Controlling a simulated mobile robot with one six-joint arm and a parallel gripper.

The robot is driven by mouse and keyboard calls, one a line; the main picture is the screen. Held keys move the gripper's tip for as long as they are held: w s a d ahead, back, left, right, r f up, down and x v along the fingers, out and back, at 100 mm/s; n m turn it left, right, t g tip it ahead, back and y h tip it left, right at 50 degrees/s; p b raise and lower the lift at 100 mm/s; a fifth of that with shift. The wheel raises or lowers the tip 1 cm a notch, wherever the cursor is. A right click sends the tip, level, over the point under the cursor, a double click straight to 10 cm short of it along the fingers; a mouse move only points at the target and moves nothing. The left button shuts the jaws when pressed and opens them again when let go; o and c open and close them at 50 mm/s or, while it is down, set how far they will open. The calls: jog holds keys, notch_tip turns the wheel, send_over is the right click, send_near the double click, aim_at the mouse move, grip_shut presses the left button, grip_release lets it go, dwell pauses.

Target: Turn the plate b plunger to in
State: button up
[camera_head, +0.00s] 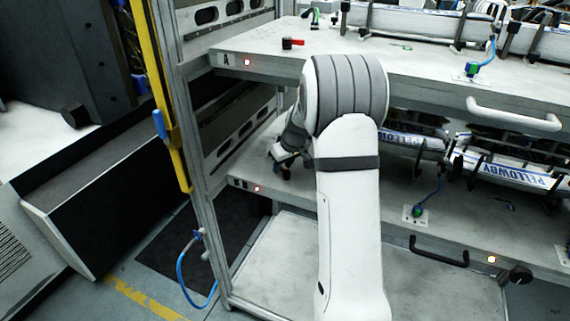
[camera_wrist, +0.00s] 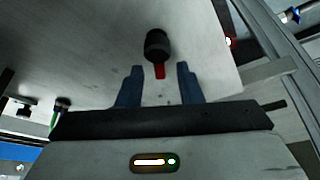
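The plate b plunger, a black round knob (camera_wrist: 158,44) with a red part (camera_wrist: 160,71), shows in the wrist view on a pale grey plate (camera_wrist: 90,55). My gripper (camera_wrist: 160,68) is open, its two blue-grey fingers apart. In the picture the red part lies between the fingertips and the knob just beyond them; contact cannot be told. In the head view my gripper (camera_head: 283,160) is over the left end of the lower plate (camera_head: 270,188), and the plunger there is hidden by my arm.
The upper plate (camera_head: 260,62), marked A, carries a red and black plunger (camera_head: 293,43) and overhangs the lower one. A frame post (camera_head: 190,130) stands at the left. Red lamps (camera_head: 257,189) mark plate corners. Labelled packs (camera_head: 510,170) and a black handle (camera_head: 438,252) are at right.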

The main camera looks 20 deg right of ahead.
grip_shut()
jog(key=shift+d, duration=0.2)
jog(key=shift+a, duration=0.15)
dwell(0.3)
